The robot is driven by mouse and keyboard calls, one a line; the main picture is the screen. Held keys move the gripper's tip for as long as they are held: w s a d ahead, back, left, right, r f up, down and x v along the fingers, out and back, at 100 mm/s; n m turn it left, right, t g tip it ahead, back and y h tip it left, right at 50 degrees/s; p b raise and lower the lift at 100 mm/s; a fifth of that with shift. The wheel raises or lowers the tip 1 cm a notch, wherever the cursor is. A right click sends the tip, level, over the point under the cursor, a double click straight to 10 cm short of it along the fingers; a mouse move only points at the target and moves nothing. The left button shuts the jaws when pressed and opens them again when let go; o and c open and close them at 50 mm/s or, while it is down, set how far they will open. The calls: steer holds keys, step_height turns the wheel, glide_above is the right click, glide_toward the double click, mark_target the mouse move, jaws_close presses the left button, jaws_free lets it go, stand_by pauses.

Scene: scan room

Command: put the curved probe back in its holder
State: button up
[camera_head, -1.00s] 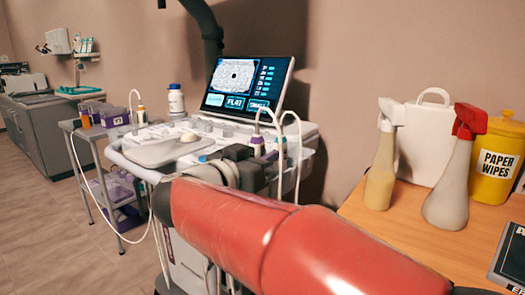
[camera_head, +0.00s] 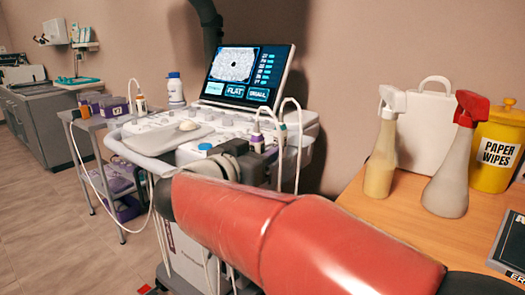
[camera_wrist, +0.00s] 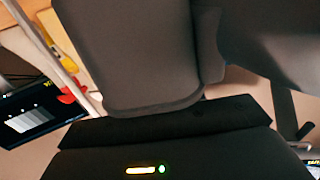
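A probe with an orange band (camera_head: 140,103) stands at the left side of the ultrasound cart, under a looping white cable. A purple-banded probe (camera_head: 257,138) stands upright at the cart's right side. Another probe (camera_head: 281,133), with a small blue-green band, is beside it. I cannot tell which one is curved. The holders around them are too small to make out. My red arm crosses the front of the cart, and its dark wrist end covers part of the right side. My fingertips cannot be picked out in the head view. Large dark parts fill most of the wrist view; no held thing shows there.
The cart carries a tilted screen (camera_head: 247,77) and a control panel (camera_head: 227,124). A small trolley (camera_head: 86,130) with purple boxes stands left. On the right, a wooden table (camera_head: 420,224) holds spray bottles (camera_head: 384,148) and a yellow wipes tub (camera_head: 495,152). Floor is free at lower left.

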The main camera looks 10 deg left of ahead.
steer(key=shift+o, duration=0.6)
steer(key=shift+f, duration=0.2)
steer(key=shift+s+a, duration=0.2)
steer(key=shift+s, duration=0.15)
steer(key=v, duration=0.7)
steer(key=shift+s+r, duration=0.1)
steer(key=shift+r, duration=0.05)
